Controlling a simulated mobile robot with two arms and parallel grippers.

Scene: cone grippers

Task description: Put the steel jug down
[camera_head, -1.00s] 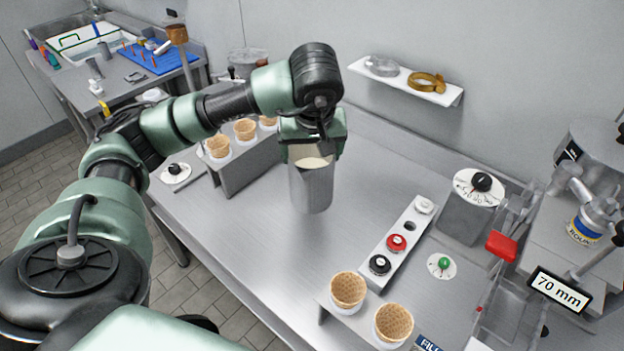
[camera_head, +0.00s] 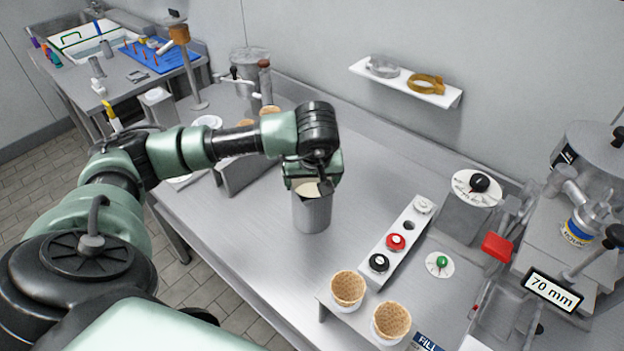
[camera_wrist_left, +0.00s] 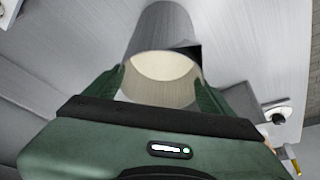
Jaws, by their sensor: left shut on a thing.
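The steel jug (camera_head: 312,213) stands upright at the middle of the steel worktop (camera_head: 240,225), with a pale cream-coloured content at its mouth. My left gripper (camera_head: 312,183) is shut on the jug near its rim. In the left wrist view the jug (camera_wrist_left: 163,38) lies between the two green fingers of the gripper (camera_wrist_left: 162,88). The jug's base looks at or very close to the worktop; I cannot tell if it touches. My right gripper is not in view.
Right of the jug is a strip with black, red and white knobs (camera_head: 396,242). Wafer cones (camera_head: 348,287) stand in a front holder. Another cone rack (camera_head: 235,176) is behind my left arm. A wall shelf (camera_head: 440,97) holds rings. Worktop around the jug is clear.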

